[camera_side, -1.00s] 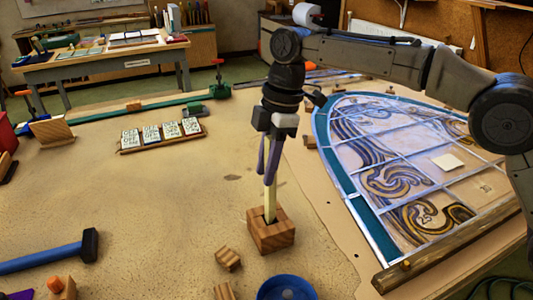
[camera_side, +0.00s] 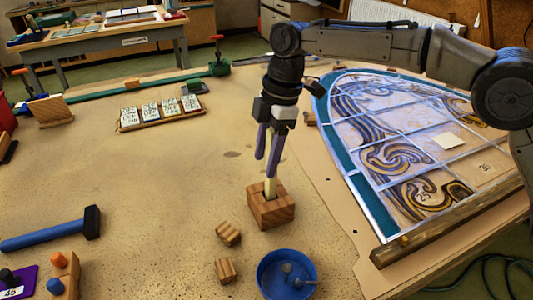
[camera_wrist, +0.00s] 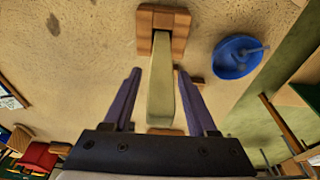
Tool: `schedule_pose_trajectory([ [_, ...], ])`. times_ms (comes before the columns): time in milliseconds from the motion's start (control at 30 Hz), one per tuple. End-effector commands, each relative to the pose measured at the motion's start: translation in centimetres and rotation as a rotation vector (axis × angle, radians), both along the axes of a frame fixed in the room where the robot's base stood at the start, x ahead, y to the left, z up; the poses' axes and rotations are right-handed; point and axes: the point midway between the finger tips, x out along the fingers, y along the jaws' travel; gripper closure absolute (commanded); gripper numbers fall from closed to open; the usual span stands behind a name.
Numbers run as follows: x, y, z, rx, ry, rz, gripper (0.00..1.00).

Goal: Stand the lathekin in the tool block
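The lathekin (camera_side: 270,187), a pale cream flat stick, stands nearly upright with its lower end in the slot of the wooden tool block (camera_side: 281,213). In the wrist view the lathekin (camera_wrist: 161,85) runs from between my fingers to the block (camera_wrist: 178,18). My gripper (camera_side: 266,166) is above the block, pointing down, with its purple fingers spread around the lathekin's upper part. In the wrist view my gripper (camera_wrist: 163,85) shows a gap on each side of the lathekin. The lathekin's bottom end is hidden inside the block.
A blue bowl (camera_side: 262,278) and small wooden blocks (camera_side: 228,233) lie in front of the tool block. A blue-handled hammer (camera_side: 50,236) lies left. The leaded panel (camera_side: 400,150) is at right, and a tile rack (camera_side: 160,115) stands behind.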

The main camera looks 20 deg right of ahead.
Motion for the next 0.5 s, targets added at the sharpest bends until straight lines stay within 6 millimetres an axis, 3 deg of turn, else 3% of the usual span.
schedule_pose_trajectory([
  [333, 0.0, 0.0, 0.1, 0.000, 0.000, 0.000, 0.36],
  [500, 0.1, -0.3, 1.7, 0.001, -0.002, 0.000, 0.36],
])
